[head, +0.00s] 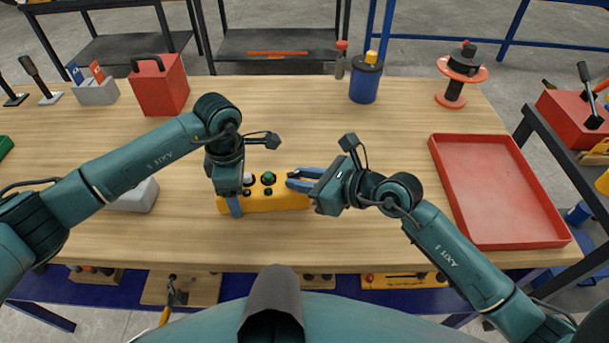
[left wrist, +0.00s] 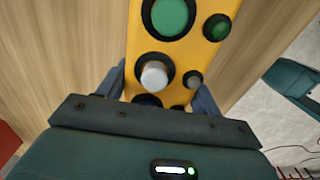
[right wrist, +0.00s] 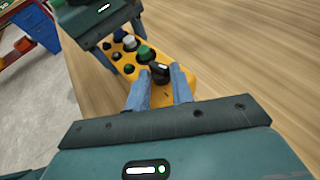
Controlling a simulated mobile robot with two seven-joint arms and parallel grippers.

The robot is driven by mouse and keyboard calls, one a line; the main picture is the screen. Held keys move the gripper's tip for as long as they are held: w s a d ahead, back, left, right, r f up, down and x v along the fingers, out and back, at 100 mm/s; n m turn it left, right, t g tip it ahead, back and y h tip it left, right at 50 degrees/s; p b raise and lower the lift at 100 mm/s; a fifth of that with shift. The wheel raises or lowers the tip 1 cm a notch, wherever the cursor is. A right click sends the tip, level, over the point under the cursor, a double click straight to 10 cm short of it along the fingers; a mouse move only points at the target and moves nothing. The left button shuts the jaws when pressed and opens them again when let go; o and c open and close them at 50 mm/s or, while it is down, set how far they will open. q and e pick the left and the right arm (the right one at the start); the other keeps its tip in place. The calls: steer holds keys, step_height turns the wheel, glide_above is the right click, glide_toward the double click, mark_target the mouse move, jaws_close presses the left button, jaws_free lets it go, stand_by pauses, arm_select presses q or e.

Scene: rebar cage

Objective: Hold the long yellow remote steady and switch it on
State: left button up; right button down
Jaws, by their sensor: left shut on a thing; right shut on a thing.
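The long yellow remote (head: 275,203) lies on the wooden table, with several buttons and knobs on its top face. My left gripper (head: 238,197) is shut across its left part; in the left wrist view the fingers flank the yellow body (left wrist: 200,52) beside a white knob (left wrist: 153,76). A green button (left wrist: 168,15) and a smaller green one (left wrist: 217,27) show there too. My right gripper (head: 291,180) comes in from the right. In the right wrist view its fingers are shut on a black knob (right wrist: 160,73) near the remote's end, beside a green knob (right wrist: 145,54).
A red tray (head: 495,190) lies empty at the right. A red box (head: 160,88), a blue canister (head: 366,80) and a red and black spool (head: 461,75) stand along the back. A pale grey box (head: 135,195) is under my left arm. The table's middle back is clear.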

steer(key=shift+s+a+m+t+h, duration=0.15)
steer(key=shift+m+t+h, duration=0.2)
steer(key=shift+m+t, duration=0.1)
steer(key=shift+s+a+m+t+h, duration=0.1)
steer(key=shift+a+m+t+h, duration=0.05)
steer(key=shift+m+t+h, duration=0.7)
steer(key=shift+m+t, duration=0.1)
steer(key=shift+m, duration=0.1)
steer(key=c, duration=1.2)
jaws_free()
steer(key=shift+d, duration=0.1)
steer(key=v, duration=1.2)
steer(key=shift+r, duration=0.1)
steer(key=shift+c, duration=0.2)
